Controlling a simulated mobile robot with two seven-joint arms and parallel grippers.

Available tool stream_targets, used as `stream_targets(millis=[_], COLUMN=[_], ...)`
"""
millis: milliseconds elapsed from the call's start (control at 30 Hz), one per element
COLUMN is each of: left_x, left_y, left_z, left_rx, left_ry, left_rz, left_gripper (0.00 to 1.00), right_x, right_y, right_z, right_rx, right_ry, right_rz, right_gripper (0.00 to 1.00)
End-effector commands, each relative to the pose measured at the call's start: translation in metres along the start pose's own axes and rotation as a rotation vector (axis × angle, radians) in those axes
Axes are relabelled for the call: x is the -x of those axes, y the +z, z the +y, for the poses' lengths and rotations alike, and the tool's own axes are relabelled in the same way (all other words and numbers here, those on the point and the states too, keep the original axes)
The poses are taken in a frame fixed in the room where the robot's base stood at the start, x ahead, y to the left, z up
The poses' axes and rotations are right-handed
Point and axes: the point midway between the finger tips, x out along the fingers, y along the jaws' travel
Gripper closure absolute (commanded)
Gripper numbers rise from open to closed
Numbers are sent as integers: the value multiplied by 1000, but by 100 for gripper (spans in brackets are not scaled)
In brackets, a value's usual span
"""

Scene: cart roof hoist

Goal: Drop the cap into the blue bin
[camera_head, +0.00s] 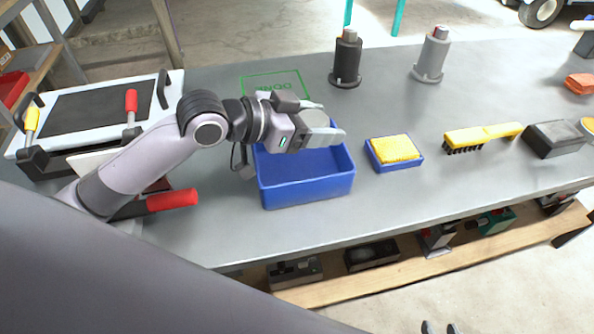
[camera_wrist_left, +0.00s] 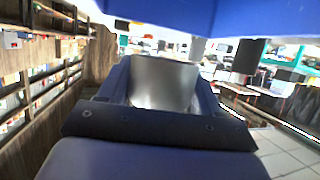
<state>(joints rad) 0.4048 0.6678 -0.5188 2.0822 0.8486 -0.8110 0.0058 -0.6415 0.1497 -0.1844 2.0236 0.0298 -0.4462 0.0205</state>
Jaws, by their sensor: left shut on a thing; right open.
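The blue bin (camera_head: 306,191) stands open on the grey bench top. My left gripper (camera_head: 328,119) is over its back part, shut on a pale grey rounded piece, the cap (camera_head: 314,118), which the fingers partly cover. In the left wrist view a shiny grey surface, seemingly the cap (camera_wrist_left: 165,84), shows between the fingers. The part of the bin floor in view is bare; the gripper hides some of the back. My right gripper (camera_head: 439,328) shows only as two dark tips, apart, at the bottom edge.
A yellow sponge in a blue tray (camera_head: 371,155), a yellow brush (camera_head: 484,136) and a dark block (camera_head: 553,139) lie to the right. Two cylinders (camera_head: 346,60) (camera_head: 432,55) stand behind. A white-framed panel (camera_head: 90,115) with clamps is at left. A shelf (camera_head: 400,277) runs below the bench.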

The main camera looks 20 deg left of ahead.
Motion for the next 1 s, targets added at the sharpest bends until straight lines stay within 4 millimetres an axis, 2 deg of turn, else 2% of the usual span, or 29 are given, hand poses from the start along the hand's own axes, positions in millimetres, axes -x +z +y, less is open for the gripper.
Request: stream_targets(millis=[267,300,400,767,1000], left_x=[0,0,0,3,32], left_y=[0,0,0,1,2], left_z=[0,0,0,0,-1], left_rx=[0,0,0,0,-3], left_ry=[0,0,0,0,-2], left_rz=[2,2,2,1,-1], left_gripper=[65,33,6,6,6], right_x=[0,0,0,-1,-1], right_y=[-5,-5,-5,-4,-4], right_z=[1,2,2,2,2], right_rx=[4,4,4,1,-5], right_ry=[-1,0,0,3,4], right_rz=[11,11,12,9,10], right_gripper=[57,57,57,57,57])
